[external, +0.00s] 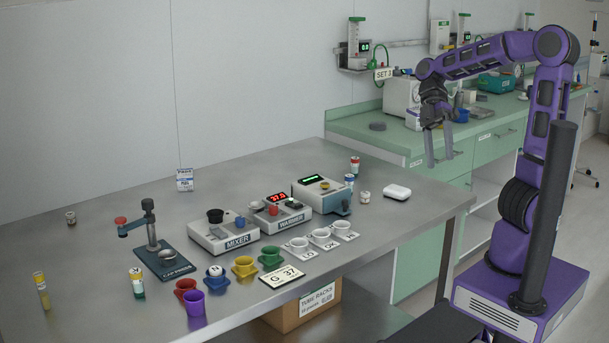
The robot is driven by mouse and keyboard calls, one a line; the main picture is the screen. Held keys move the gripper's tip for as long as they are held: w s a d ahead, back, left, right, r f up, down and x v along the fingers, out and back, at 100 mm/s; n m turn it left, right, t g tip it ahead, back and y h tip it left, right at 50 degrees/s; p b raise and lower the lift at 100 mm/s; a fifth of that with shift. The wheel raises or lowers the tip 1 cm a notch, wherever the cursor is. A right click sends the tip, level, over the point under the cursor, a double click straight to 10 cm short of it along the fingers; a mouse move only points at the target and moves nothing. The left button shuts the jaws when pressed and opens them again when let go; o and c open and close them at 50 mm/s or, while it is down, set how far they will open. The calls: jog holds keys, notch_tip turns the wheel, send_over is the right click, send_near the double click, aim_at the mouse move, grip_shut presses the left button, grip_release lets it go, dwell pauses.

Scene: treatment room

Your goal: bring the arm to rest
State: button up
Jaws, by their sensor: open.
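My purple arm stands at the right side of the external view, mounted on my purple base. The upper arm rises and the forearm reaches left at a height well above the metal table (130,230). My gripper (440,158) points down, with its two fingers apart and nothing between them. It hangs in front of the green counter and cabinets, above and beyond the table's right end, touching nothing that I can see.
The mixer (228,240), warmer (278,219), another device (322,196), a capping press (165,268), coloured cups, white cups and vials stand on the table. A green counter (375,130) with equipment runs behind. A cardboard box (300,312) sits below the tabletop.

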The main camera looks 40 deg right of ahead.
jog(key=d+m+t+h, duration=0.1)
jog(key=m+t+h, duration=0.1)
jog(key=m+t, duration=0.2)
jog(key=d+m+t+h+p, duration=0.1)
jog(key=d+m+t+h, duration=0.1)
jog(key=m+t, duration=0.2)
jog(key=w+d+r+m+t+h+p, duration=0.1)
jog(key=m+t, duration=0.3)
jog(key=m, duration=0.4)
jog(key=shift+w+d+h, duration=0.1)
jog(key=shift+d+h, duration=0.3)
jog(key=shift+d, duration=0.15)
